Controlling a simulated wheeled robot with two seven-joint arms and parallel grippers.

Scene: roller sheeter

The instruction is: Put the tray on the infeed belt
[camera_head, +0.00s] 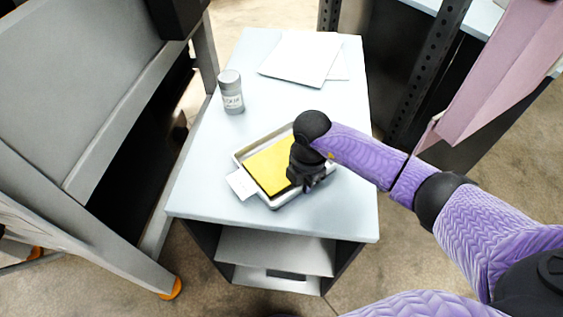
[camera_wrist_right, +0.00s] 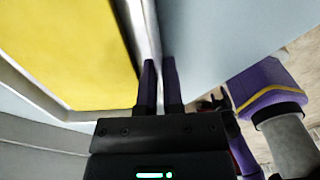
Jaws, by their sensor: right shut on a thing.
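The tray (camera_head: 291,201) is pale and shallow, with a yellow slab (camera_head: 268,168) lying in it and a white tag (camera_head: 241,184) at its left corner. It sits on the light blue top of a small cart. My right gripper (camera_head: 307,182) is at the tray's right side. In the right wrist view, the two fingers (camera_wrist_right: 160,68) are closed on the thin tray rim (camera_wrist_right: 148,25), beside the yellow slab. A broad grey machine surface (camera_head: 75,60) fills the left; I cannot tell whether it is the infeed belt. My left gripper does not show in the head view.
A grey jar with a label (camera_head: 231,92) stands on the cart top (camera_head: 190,188) behind the tray. White sheets (camera_head: 302,58) lie at its back. A pink panel (camera_head: 495,75) and a dark perforated post (camera_head: 428,70) stand at the right. A narrow gap separates cart and machine.

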